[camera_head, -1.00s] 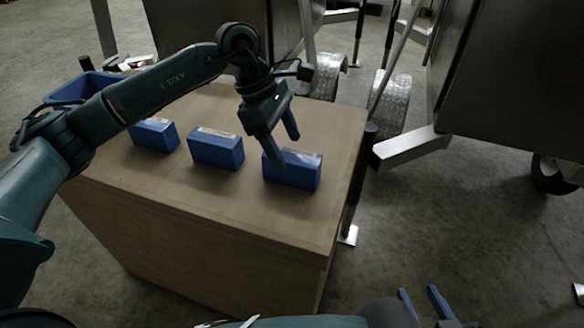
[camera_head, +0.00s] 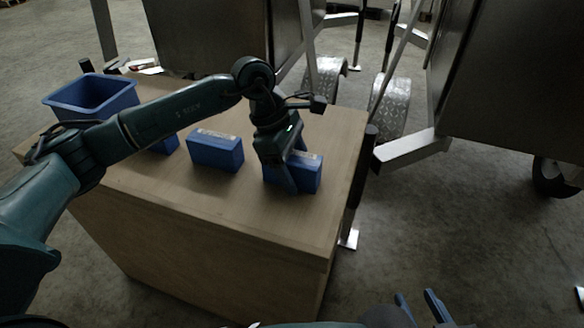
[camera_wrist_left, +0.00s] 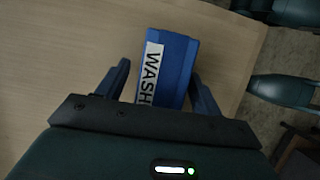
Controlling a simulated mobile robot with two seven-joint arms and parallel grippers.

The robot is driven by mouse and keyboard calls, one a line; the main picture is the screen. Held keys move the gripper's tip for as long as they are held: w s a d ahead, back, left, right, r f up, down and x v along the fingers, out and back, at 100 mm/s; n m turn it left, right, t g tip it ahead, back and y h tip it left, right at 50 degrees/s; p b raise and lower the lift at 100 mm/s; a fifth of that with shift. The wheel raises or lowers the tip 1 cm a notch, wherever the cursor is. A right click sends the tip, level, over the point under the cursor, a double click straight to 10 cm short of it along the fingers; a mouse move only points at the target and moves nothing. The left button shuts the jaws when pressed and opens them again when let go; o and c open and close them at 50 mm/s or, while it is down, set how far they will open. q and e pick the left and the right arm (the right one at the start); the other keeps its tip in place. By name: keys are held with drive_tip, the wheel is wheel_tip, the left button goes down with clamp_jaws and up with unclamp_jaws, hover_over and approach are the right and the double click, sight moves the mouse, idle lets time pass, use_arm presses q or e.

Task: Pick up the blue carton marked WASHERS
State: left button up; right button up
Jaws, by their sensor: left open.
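The blue carton marked WASHERS (camera_head: 309,178) stands near the right end of the wooden table. In the left wrist view the carton (camera_wrist_left: 179,58) shows a white label reading "WASH", with the rest hidden by my gripper. My left gripper (camera_head: 293,166) is at the carton, pointing down, with one finger in front of it. In the left wrist view my left gripper (camera_wrist_left: 160,71) is open, its fingers on either side of the carton. Whether they touch it I cannot tell. My right gripper (camera_head: 415,293) is open and empty at the bottom edge, away from the table.
A second blue carton (camera_head: 214,153) stands left of the first on the table (camera_head: 215,205). A third (camera_head: 165,145) is partly hidden behind my left arm. A blue open bin (camera_head: 92,95) is at the table's far left. Metal trailers (camera_head: 500,90) stand behind and right.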

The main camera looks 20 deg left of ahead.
use_arm(q)
drive_tip(key=shift+f, duration=0.25)
drive_tip(key=shift+c, duration=0.6)
drive_tip(key=c, duration=1.1)
